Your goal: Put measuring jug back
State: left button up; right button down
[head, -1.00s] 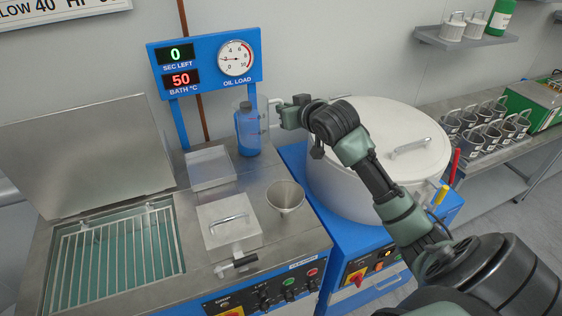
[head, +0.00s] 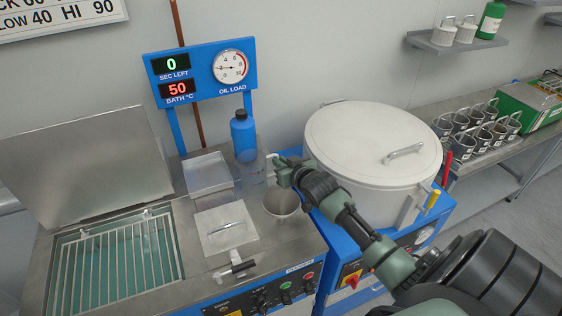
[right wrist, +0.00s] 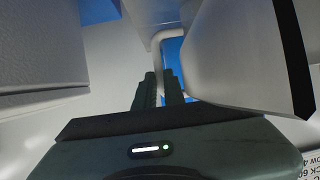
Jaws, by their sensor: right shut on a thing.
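The clear measuring jug (head: 252,181) is in the middle of the head view, in front of the blue bottle (head: 244,137) and just behind the metal funnel-shaped cup (head: 282,203). My right gripper (head: 277,170) is shut on the jug's handle at its right side. The jug looks upright; I cannot tell whether its base touches the steel top. In the right wrist view a pale handle (right wrist: 170,36) runs down between the closed fingers (right wrist: 161,88). My left gripper is not in view.
A flat metal tray (head: 208,172) and a handled lid (head: 226,228) lie left of the jug. An open bath (head: 118,260) is at the left. The large white drum (head: 370,140) stands right, close to my right arm. A gauge panel (head: 202,72) rises behind.

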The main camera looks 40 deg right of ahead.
jog(key=c, duration=1.5)
grip_release()
jog(key=shift+f, duration=0.1)
jog(key=b+v, duration=0.2)
jog(key=v, duration=1)
jog(key=shift+r, duration=0.2)
